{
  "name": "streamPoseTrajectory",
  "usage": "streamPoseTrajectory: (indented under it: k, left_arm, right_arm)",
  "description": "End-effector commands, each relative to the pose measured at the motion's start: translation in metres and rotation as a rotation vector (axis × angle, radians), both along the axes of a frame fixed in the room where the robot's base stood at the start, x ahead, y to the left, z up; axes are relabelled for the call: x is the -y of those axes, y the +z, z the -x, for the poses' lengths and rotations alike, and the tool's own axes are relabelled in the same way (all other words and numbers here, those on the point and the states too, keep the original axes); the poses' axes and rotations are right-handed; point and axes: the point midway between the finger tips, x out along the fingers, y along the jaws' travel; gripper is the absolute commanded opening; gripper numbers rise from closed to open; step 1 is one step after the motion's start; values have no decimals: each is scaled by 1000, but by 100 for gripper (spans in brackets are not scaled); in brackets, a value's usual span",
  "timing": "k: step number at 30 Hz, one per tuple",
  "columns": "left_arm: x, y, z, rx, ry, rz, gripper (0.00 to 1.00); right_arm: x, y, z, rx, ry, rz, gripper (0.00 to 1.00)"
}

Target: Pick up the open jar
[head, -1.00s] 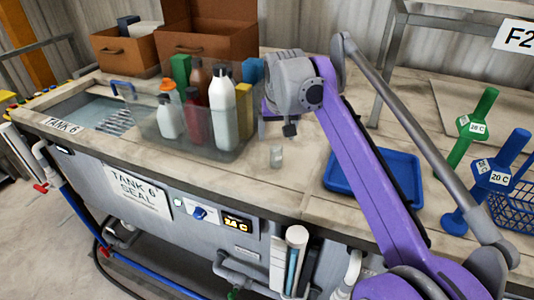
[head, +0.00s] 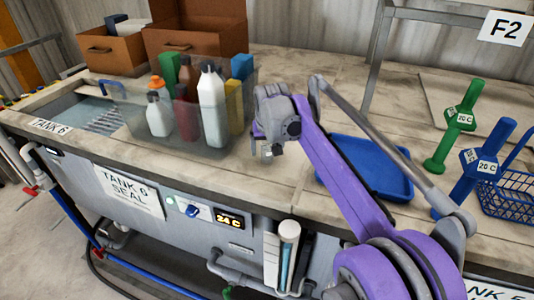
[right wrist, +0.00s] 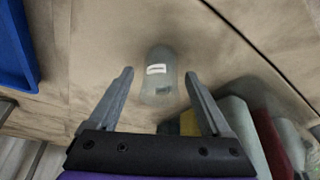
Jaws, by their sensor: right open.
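The open jar is a small clear, greyish glass with a white label; it shows in the right wrist view (right wrist: 158,80), standing on the worn tan worktop. In the head view the jar (head: 267,153) is small and partly hidden by my right gripper (head: 262,140). In the right wrist view my right gripper's two grey fingers are apart, and the jar appears between their tips. Nothing is held. I cannot tell whether the fingertips reach down beside the jar. My left gripper is not in view.
A clear bin (head: 178,138) of several bottles stands just left of my right gripper. A blue tray (head: 372,170) lies to the right under my arm. Green (head: 455,135) and blue (head: 480,175) dumbbell-shaped items and a blue basket (head: 510,195) are at the far right. Tank 6 (head: 85,112) is left.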

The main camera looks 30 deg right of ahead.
Motion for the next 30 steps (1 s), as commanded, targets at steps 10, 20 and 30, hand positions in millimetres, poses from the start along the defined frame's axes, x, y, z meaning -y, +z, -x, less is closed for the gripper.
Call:
streamPoseTrajectory:
  k: [10, 20, 30]
  left_arm:
    - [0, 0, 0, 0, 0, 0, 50]
    - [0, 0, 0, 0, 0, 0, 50]
    - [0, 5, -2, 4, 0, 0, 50]
  right_arm:
    - [0, 0, 0, 0, 0, 0, 30]
    - [0, 0, 0, 0, 0, 0, 0]
    - [0, 34, 0, 1, 0, 0, 0]
